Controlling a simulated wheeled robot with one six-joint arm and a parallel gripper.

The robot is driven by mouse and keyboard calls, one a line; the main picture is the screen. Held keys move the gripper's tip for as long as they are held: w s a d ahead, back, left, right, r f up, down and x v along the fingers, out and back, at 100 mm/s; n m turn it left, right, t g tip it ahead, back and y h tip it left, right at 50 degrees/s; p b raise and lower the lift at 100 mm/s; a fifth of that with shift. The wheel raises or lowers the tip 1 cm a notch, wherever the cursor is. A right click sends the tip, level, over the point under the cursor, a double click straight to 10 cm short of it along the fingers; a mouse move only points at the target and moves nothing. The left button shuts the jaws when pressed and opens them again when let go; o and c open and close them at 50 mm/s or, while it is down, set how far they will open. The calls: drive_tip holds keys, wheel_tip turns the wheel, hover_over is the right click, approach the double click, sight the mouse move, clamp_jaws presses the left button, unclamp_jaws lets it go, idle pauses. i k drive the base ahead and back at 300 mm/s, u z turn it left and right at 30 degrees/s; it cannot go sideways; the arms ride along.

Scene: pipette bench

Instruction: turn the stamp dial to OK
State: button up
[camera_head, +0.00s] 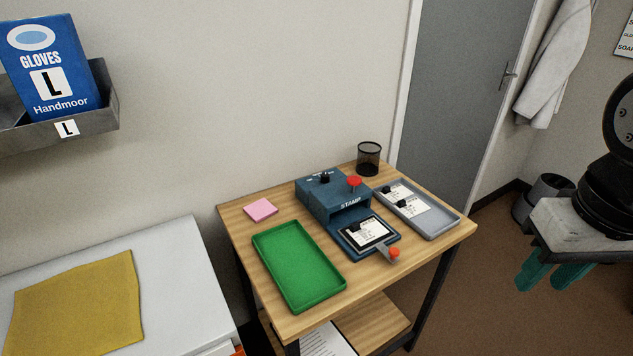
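The blue stamp machine (333,205) stands on the small wooden table, marked STAMP on its front. A black dial (325,178) sits on its top face, with small pale marks around it too small to read, so I cannot tell where it points. A red button (355,181) stands to the right of the dial. A white card (366,233) with a black clip lies on the machine's front plate, near a lever with an orange-red knob (394,253).
The wooden table (237,220) also holds a green tray (297,268), a pink note pad (261,209), a grey tray (444,226) with cards and a black mesh cup (368,159). A white cabinet with a yellow cloth (78,305) stands left.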

sight(324, 177)
drive_tip(key=u, duration=1.05)
drive_tip(key=i, duration=0.6)
drive_tip(key=z, duration=0.7)
